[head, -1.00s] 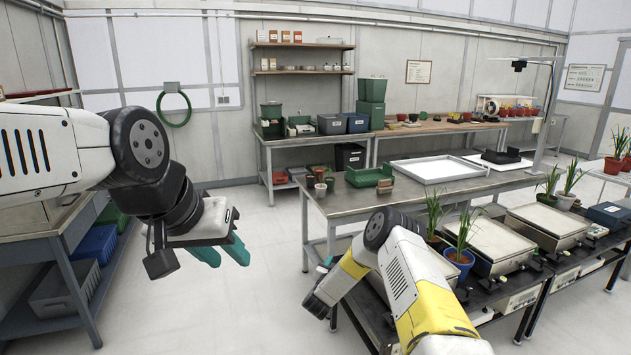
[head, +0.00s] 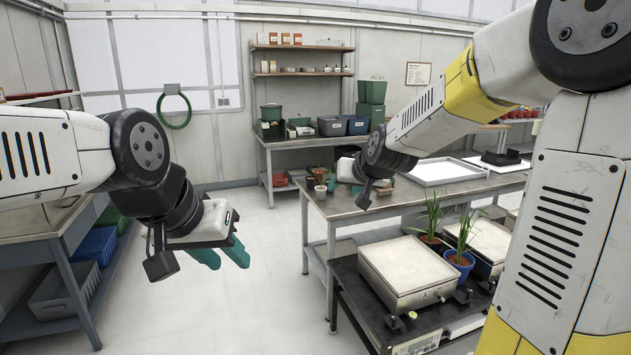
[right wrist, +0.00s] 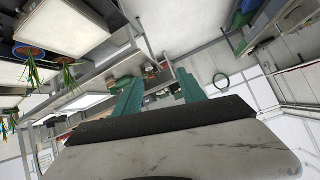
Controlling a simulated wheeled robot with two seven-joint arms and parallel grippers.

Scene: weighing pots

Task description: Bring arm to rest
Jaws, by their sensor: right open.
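My left gripper (head: 222,256) hangs at the left of the head view, its teal fingers pointing down and a little apart, with nothing between them. My right arm now rises across the right side of the head view and bends back toward the middle. Its gripper is partly hidden by its wrist, above the grey bench. In the right wrist view the two teal fingers of my right gripper (right wrist: 158,86) stand apart with nothing between them.
A scale (head: 408,268) stands on the dark cart, with a blue pot holding a plant (head: 461,262) beside it. A white tray (head: 440,171) lies on the grey bench (head: 345,207). Bare floor (head: 270,290) lies between the left gripper and the cart.

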